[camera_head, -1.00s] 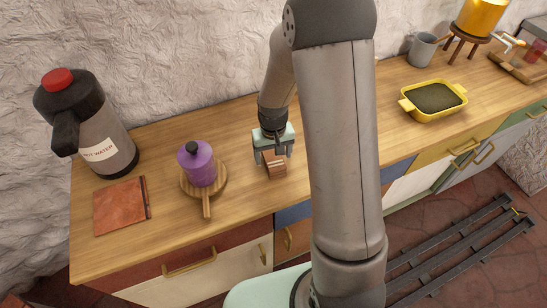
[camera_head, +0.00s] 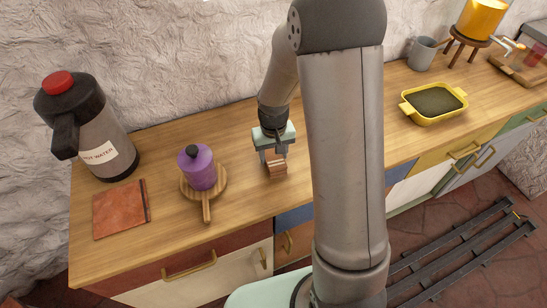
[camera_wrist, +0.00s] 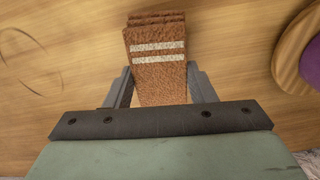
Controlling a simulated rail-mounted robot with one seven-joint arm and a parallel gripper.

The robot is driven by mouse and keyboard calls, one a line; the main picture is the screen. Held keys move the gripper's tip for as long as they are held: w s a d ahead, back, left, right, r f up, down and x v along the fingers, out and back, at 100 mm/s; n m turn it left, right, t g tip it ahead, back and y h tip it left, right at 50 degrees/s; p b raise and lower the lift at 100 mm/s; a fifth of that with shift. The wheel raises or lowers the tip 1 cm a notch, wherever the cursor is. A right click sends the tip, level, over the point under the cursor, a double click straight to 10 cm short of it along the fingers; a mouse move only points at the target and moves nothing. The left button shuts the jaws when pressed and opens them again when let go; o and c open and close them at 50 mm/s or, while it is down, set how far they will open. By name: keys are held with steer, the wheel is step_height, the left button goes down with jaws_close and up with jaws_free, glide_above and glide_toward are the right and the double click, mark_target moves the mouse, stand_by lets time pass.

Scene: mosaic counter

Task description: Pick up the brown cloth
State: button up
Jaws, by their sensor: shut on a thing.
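The brown cloth (camera_head: 277,167) is a small folded stack on the wooden counter, right of the purple pot. In the wrist view the cloth (camera_wrist: 158,60) shows two pale stripes and layered folds at its far end. My gripper (camera_head: 274,155) points down over it and is shut on it. In the wrist view a finger of my gripper (camera_wrist: 160,86) lies against each side of the cloth. I cannot tell whether the cloth touches the counter or is slightly above it.
A purple pot (camera_head: 202,171) stands on a round wooden board (camera_head: 188,188) close by on the left. A reddish-brown flat item (camera_head: 119,209) and a hot water flask (camera_head: 98,125) are further left. A yellow dish (camera_head: 406,106) is to the right. Counter in front is clear.

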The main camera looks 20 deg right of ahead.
steer(key=s+r, duration=0.2)
steer(key=s+r+b, duration=0.1)
steer(key=s+r, duration=0.1)
steer(key=r, duration=0.1)
steer(key=s+r, duration=0.1)
steer(key=r, duration=0.1)
steer(key=shift+s+d+r+b, duration=0.2)
steer(key=shift+s+d+b, duration=0.2)
steer(key=s+d+r+b, duration=0.1)
steer(key=s+r, duration=0.2)
steer(key=s, duration=0.5)
steer(key=shift+r, duration=0.3)
steer(key=shift+o, duration=0.4)
steer(key=shift+s, duration=0.1)
